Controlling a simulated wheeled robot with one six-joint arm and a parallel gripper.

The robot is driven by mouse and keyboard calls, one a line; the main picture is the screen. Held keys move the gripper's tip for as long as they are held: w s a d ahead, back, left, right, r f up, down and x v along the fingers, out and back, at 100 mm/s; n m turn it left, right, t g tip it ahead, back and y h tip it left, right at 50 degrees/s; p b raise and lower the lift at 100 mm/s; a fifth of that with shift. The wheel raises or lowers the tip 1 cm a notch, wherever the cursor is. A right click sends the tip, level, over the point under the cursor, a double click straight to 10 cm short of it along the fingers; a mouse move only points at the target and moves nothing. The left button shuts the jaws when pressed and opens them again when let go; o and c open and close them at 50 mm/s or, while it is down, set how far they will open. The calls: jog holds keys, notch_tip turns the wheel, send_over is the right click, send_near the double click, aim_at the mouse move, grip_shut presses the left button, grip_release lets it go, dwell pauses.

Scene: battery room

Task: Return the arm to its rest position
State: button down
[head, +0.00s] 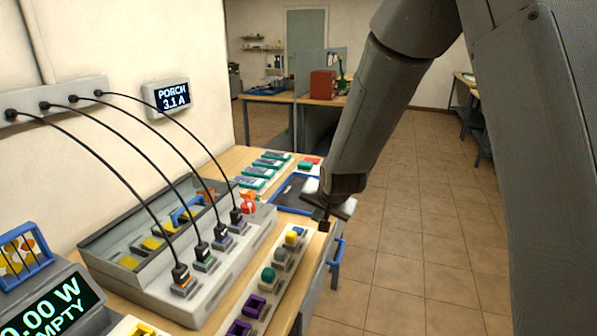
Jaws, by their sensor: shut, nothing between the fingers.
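My arm comes in from the upper right of the head view and reaches down to the workbench's right edge. My gripper (323,222) points down near the far end of a pale rail (262,290) that holds purple, green, yellow and blue pieces. It is shut and holds nothing. The gripper's fingers look small and dark here. Part of the blue-edged tray (291,207) lies behind the wrist.
A display (168,95) hangs on the wall. Tiled floor (420,240) to the right is clear.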

jog(key=s+d+n+g, duration=0.1)
jog(key=s+d, duration=0.3)
jog(key=s, duration=0.4)
jog(key=s+d+r+n+g+h, duration=0.1)
jog(key=s+d+n+g, duration=0.1)
jog(key=s+d, duration=0.3)
jog(key=s+d+n+g, duration=0.1)
jog(key=s+d, duration=0.4)
jog(key=s, duration=0.8)
jog(key=shift+s+d+r+n+g+h, duration=0.2)
jog(key=shift+n+g+h, duration=0.1)
jog(key=shift+g, duration=0.6)
jog(key=shift+a, duration=0.15)
